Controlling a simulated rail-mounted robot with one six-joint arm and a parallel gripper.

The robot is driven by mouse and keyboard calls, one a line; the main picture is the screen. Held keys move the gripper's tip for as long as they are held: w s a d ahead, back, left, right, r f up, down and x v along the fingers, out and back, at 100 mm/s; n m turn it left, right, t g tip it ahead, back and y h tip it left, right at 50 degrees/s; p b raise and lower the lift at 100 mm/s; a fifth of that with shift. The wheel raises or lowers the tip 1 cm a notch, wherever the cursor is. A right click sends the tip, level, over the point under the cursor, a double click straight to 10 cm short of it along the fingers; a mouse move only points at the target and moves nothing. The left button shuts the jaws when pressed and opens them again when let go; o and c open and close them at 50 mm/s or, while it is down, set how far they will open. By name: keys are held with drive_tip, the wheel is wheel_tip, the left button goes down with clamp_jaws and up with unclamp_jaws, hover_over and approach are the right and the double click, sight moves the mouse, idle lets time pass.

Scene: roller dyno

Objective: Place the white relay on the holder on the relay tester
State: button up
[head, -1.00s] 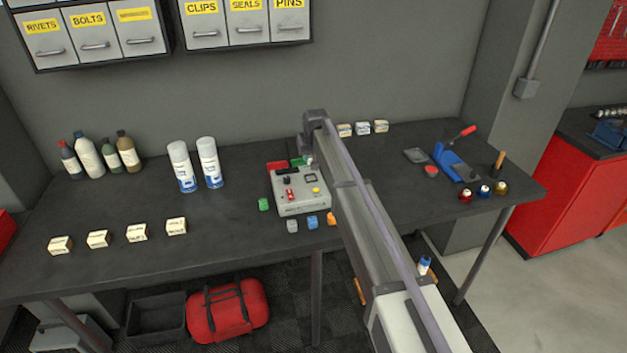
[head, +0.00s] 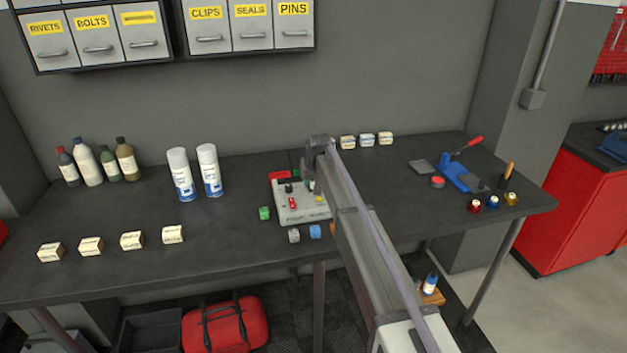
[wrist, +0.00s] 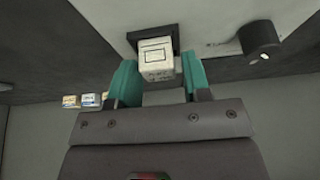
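The white relay (wrist: 157,56), a small cube with a printed label, is between the teal fingertips of my gripper (wrist: 158,78) in the wrist view. Both fingers appear to touch its sides, so the gripper looks shut on it. The relay is at the dark square holder (wrist: 133,38) on the light face of the relay tester (wrist: 225,25). I cannot tell whether it is fully seated. In the head view the relay tester (head: 300,214) stands on the bench, with my arm hiding its right side, the holder and the relay.
A green cube (head: 264,213) lies left of the tester. A grey cube (head: 294,236) and a blue cube (head: 315,231) lie in front. Two spray cans (head: 195,172) stand to the left. Several small boxes (head: 131,240) line the bench's front left. A blue press (head: 460,177) stands right.

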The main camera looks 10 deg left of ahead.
drive_tip(key=shift+o, duration=0.8)
drive_tip(key=shift+r+p, duration=0.35)
drive_tip(key=shift+p, duration=0.05)
drive_tip(key=p+v, duration=1)
drive_tip(key=v, duration=0.1)
drive_tip(key=shift+r+p, duration=0.3)
drive_tip(key=shift+p, duration=0.05)
